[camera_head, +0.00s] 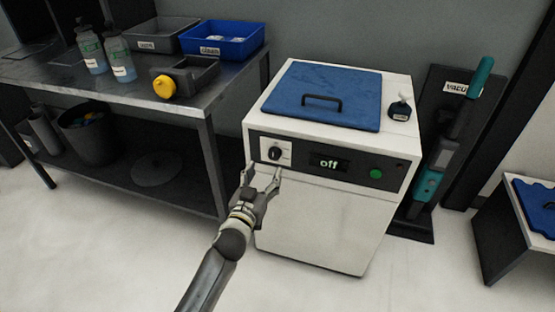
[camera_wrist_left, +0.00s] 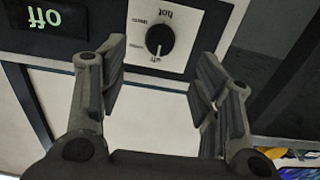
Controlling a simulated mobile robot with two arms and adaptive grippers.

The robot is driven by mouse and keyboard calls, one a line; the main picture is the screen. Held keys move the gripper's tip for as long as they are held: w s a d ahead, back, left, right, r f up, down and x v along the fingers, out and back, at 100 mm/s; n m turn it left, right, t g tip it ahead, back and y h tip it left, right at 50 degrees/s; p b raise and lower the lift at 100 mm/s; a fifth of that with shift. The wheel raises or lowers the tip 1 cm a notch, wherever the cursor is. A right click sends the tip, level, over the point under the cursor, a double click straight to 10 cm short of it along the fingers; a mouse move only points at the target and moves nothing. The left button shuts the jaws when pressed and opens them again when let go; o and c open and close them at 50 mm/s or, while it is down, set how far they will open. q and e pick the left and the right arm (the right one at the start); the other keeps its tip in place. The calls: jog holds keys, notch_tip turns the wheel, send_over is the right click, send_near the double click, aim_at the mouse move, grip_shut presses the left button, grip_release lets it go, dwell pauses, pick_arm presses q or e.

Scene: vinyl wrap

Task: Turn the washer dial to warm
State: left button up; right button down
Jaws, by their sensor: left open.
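The washer (camera_head: 320,225) is a white box with a blue lid (camera_head: 325,90) and a dark front control panel. Its black dial (camera_head: 274,153) sits on a white plate at the panel's left. The display (camera_head: 328,162) reads "off". In the left wrist view the dial (camera_wrist_left: 160,40) appears upside down, its pointer at the "off" mark, with "hot" and other small marks around it. My left gripper (camera_head: 262,175) is open and empty just below and in front of the dial. In the left wrist view its fingers (camera_wrist_left: 160,85) stand apart, with the dial beyond the gap, untouched. My right gripper is not seen.
A green button (camera_head: 376,174) is at the panel's right. A metal workbench (camera_head: 130,95) with bottles and bins stands left of the washer. A teal handheld vacuum (camera_head: 432,170) on a dark stand is to the right. Open floor lies in front.

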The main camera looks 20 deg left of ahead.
aim_at(273, 157)
pick_arm(q)
jog(key=w+b, duration=0.1)
jog(key=w, duration=0.7)
jog(key=shift+d, duration=0.15)
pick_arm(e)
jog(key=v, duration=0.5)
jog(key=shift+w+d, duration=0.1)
pick_arm(q)
jog(key=shift+c, duration=0.2)
jog(key=c, duration=1)
